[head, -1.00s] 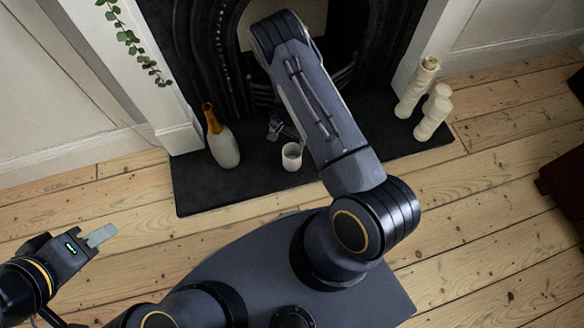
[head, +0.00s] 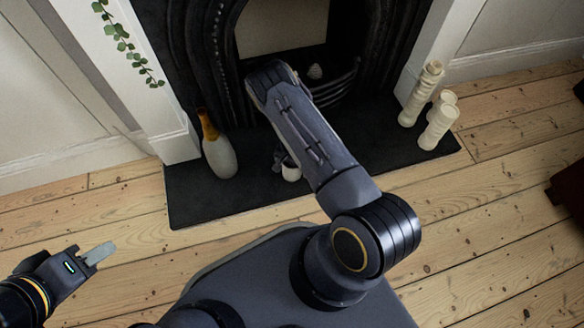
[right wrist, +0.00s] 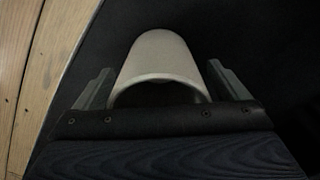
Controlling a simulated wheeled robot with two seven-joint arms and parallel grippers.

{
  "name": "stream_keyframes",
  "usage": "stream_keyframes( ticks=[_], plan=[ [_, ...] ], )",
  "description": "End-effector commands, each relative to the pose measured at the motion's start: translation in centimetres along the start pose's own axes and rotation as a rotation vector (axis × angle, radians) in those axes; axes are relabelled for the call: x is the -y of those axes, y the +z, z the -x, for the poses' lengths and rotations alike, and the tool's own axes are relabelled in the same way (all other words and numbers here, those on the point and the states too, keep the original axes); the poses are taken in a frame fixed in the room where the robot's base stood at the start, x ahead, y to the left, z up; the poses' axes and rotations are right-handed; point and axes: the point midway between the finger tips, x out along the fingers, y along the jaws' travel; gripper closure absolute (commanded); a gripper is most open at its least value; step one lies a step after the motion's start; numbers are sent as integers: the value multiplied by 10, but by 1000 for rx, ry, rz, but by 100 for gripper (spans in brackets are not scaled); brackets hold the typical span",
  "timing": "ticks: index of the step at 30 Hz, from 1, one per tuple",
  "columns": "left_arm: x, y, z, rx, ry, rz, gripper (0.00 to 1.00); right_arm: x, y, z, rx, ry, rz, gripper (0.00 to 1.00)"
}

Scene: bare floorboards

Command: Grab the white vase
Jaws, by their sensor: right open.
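The white vase (head: 291,171) is a small pale cup-like vessel on the dark hearth, partly covered by my right forearm in the head view. In the right wrist view, the white vase (right wrist: 155,58) lies between the two fingers, with its dark opening toward the palm. My right gripper (right wrist: 160,75) is open around it, with gaps on both sides. In the head view only a bit of my right gripper (head: 279,158) shows beside the vase. My left gripper (head: 97,254) is over the floorboards at the left, away from the vase; its finger gap is unclear.
A white bottle-shaped vase with a brown neck (head: 219,155) stands left on the hearth (head: 205,205). Several pale candle-like pillars (head: 438,122) stand at the right. The black fireplace (head: 200,50) is behind. Floorboards in front are clear.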

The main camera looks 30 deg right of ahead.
Motion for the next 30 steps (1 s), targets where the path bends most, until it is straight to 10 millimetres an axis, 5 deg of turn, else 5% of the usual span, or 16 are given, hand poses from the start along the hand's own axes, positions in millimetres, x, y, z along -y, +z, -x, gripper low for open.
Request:
stream_keyframes(
  ticks=[2,15,23,30],
  plan=[
    [0,0,0,0,0,0,64,0,0,1,0,0,0,8],
    [0,0,1,0,0,0,64,0,0,1,0,0,-1,64],
    [-1,-1,2,0,0,0,64,0,0,3,0,-1,-1,64],
    [-8,-8,17,0,0,0,64,0,-1,29,-1,-1,-2,64]
  ],
)
